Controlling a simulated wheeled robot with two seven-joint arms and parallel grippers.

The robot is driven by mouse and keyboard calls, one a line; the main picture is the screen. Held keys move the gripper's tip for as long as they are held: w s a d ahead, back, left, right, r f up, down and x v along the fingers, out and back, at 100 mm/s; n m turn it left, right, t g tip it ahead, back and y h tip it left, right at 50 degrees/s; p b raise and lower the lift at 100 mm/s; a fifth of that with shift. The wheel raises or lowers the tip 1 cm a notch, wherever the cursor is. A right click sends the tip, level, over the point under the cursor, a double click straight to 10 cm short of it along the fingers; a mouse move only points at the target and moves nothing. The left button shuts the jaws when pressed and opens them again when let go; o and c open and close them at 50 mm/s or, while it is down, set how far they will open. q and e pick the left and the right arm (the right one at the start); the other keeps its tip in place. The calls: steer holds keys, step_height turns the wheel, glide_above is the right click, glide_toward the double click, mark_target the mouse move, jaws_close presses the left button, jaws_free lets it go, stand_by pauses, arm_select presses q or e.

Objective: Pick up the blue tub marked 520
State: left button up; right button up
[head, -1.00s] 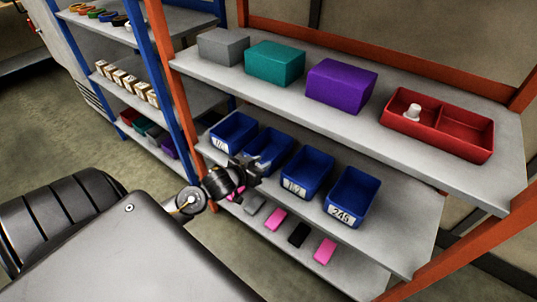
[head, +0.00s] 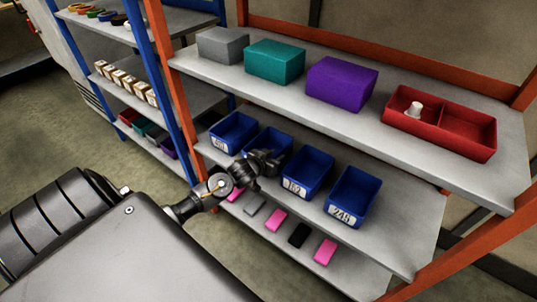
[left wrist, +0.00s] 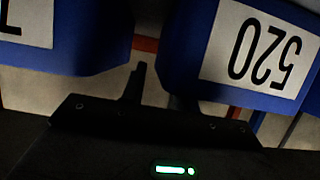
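The blue tub marked 520 shows in the left wrist view (left wrist: 245,50), its white label upside down. In the head view it is the second tub from the left (head: 268,140) on the middle shelf, its label hidden behind my gripper. My left gripper (head: 268,160) is at the front of this tub, near the gap to the tub marked 162. In the left wrist view the fingers (left wrist: 158,90) stand apart, with no object visibly held; contact with the tub cannot be told. My right gripper is not in view.
The upper shelf (head: 345,121) overhangs, carrying boxes and a red tray (head: 438,124). Small pink, grey and black blocks lie on the lower shelf.

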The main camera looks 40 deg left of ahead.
arm_select(q)
steer(key=shift+w, duration=0.1)
jaws_close()
stand_by(1.4)
